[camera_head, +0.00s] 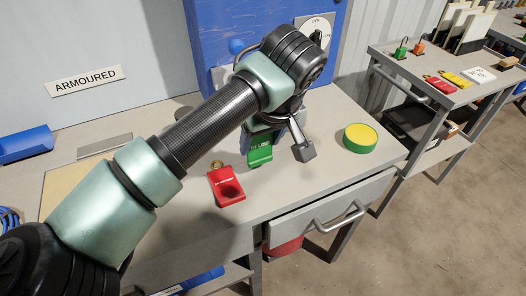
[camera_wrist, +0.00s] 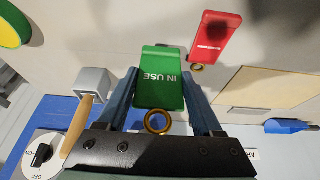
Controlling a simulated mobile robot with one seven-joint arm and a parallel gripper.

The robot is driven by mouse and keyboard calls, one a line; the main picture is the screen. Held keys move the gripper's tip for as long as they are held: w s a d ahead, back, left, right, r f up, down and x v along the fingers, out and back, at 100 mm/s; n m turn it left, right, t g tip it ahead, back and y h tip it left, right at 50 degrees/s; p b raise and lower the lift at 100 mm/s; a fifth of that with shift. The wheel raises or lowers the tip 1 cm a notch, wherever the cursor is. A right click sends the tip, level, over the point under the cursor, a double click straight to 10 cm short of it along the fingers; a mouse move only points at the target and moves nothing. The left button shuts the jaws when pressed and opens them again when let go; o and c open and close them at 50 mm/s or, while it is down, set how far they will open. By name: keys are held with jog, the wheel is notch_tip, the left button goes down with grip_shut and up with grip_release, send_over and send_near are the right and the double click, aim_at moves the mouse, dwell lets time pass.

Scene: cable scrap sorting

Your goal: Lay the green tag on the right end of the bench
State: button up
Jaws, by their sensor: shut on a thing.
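The green tag (camera_head: 260,155) with white lettering is in my gripper above the bench (camera_head: 320,185). My gripper (camera_wrist: 166,88) is shut on the tag, one blue-grey finger on each side. In the head view my wrist hides most of the gripper. Whether the tag touches the bench top is unclear. The bench's right end has bare surface around a round green-and-yellow piece (camera_head: 361,138).
A red tag (camera_head: 226,186) with a brass ring lies left of the green tag. A blue panel (camera_head: 222,40) with a dial rises behind. Another bench (camera_head: 440,95) with tags stands farther right.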

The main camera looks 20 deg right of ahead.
aim_at(260, 156)
jog(key=shift+f, duration=1.65)
jog(key=shift+f+b, duration=0.2)
jog(key=shift+b, duration=0.2)
jog(key=o, duration=1.3)
jog(key=shift+r, duration=0.15)
jog(key=shift+r+p, duration=0.2)
jog(key=shift+p, duration=0.2)
jog(key=p+v, duration=0.1)
jog(key=v, duration=1.1)
